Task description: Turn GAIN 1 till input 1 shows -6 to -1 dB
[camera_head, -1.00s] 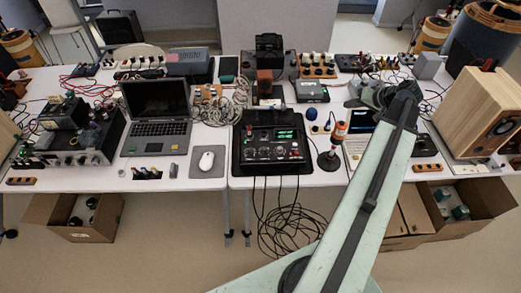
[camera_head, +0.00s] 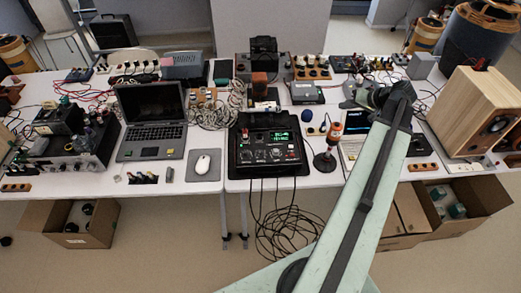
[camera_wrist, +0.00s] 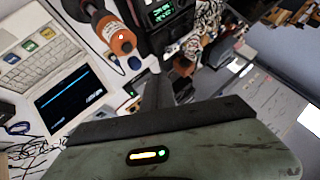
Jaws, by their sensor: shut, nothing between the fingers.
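The black audio unit (camera_head: 244,166) sits on the middle table, with a lit green display (camera_head: 280,137) and several knobs on its panel. I cannot tell which knob is GAIN 1, and the display's figures are too small to read. In the wrist view the green display (camera_wrist: 162,12) shows at the top, with part of the unit. My gripper (camera_head: 352,92) is above the right part of the table, well to the right of the unit and touching none of its knobs. In the wrist view my gripper (camera_wrist: 157,82) is a narrow dark shape, shut and empty.
An orange-topped tool (camera_head: 334,132) stands upright between the unit and my arm. A small computer (camera_head: 355,142) lies beneath my arm. Black cables (camera_head: 285,235) hang at the front.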

